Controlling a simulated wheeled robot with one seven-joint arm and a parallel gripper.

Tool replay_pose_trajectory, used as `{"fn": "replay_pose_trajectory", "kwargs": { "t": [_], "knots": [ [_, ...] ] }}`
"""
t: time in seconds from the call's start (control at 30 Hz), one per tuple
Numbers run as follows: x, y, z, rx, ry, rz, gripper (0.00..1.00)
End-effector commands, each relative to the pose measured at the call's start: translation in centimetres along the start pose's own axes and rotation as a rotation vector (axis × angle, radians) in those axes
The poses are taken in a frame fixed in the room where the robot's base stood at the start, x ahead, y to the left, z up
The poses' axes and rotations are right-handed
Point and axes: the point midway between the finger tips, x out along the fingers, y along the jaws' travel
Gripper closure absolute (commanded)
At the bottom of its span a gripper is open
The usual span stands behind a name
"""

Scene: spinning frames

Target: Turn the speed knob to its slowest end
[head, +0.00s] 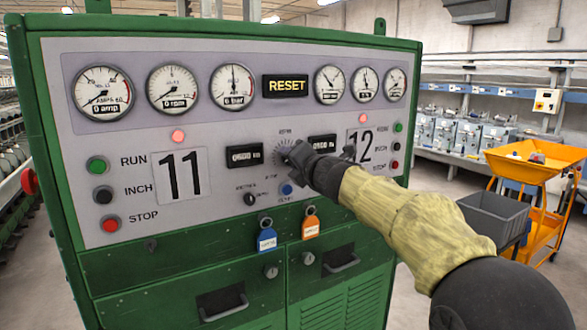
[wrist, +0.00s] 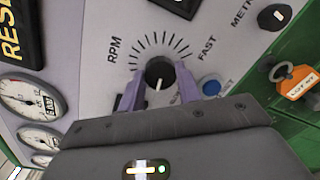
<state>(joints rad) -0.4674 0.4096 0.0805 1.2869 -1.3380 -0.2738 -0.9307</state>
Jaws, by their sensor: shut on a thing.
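The speed knob (wrist: 160,72) is a round black knob with a white pointer line, ringed by printed tick marks on the pale panel. RPM is printed at its left and FAST at its right in the wrist view. The pointer line slants toward the bottom of that view, on the side away from most of the ticks. My gripper (wrist: 158,84) is shut on the knob, one purple finger on each side. In the head view my gripper (head: 297,160) covers the knob, and only part of the tick ring shows.
The green cabinet (head: 62,150) carries gauges, a RESET sign (head: 285,86) and small displays. A blue button (wrist: 210,85) sits close to the right finger in the wrist view. Blue and orange tags (head: 311,227) hang below. An orange cart (head: 535,165) stands at right.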

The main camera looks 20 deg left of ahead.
Motion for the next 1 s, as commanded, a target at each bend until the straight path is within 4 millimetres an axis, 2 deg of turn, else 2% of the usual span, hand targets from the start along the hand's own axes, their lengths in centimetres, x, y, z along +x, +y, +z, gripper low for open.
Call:
{"fn": "replay_pose_trajectory", "kwargs": {
  "t": [0.03,0.5,0.8,1.0],
  "knots": [
    [0.09,-0.52,-0.43,-0.044,-0.001,-0.003,0.89],
    [0.12,-0.62,-0.48,-0.458,-0.029,0.003,0.89],
    [0.14,-0.59,-0.41,-0.602,-0.038,0.004,0.89],
    [0.14,-0.53,-0.37,-0.628,-0.039,0.005,0.89]
  ]
}}
